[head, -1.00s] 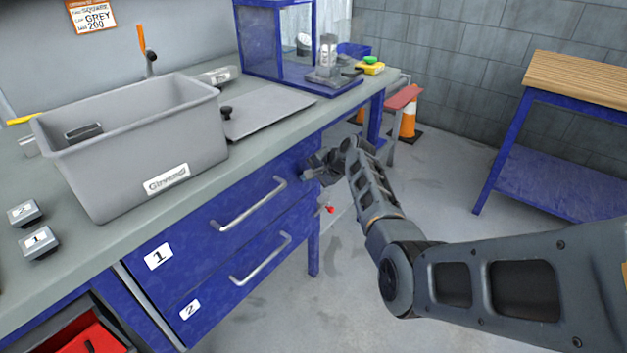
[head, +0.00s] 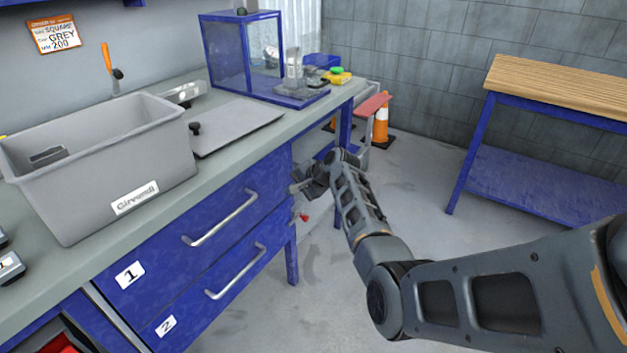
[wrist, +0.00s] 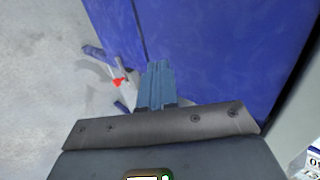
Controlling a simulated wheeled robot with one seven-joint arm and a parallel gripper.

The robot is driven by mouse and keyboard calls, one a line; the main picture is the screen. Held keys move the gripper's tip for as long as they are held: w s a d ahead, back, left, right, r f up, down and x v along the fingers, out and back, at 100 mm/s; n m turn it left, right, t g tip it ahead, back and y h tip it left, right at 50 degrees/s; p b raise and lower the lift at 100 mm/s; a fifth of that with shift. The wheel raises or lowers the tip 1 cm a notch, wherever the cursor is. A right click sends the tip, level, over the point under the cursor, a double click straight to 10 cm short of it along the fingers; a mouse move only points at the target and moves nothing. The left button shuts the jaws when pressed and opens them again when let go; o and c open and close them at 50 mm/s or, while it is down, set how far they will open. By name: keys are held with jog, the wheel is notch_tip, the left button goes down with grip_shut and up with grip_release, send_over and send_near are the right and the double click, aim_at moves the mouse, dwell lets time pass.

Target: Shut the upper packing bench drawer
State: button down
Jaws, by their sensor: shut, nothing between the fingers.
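The upper drawer (head: 172,252), blue and labelled 1, has a silver bar handle (head: 222,219). Its front looks about flush with the lower drawer (head: 213,295), labelled 2; I cannot tell if a small gap remains. My gripper (head: 297,188) is at the right end of the upper drawer front, beyond the handle and apart from it. In the wrist view my shut, empty fingers (wrist: 156,82) point at a blue panel (wrist: 215,50) with a dark vertical seam on its left. Whether they touch it is unclear.
A grey bin (head: 100,170) and a grey plate (head: 235,125) lie on the bench top (head: 215,165). A blue-framed case (head: 245,55) stands at the far end. A small red item (head: 304,217) is below my gripper.

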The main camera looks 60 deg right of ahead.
jog(key=v, duration=0.8)
jog(key=shift+s+p, duration=0.25)
jog(key=shift+p, duration=0.1)
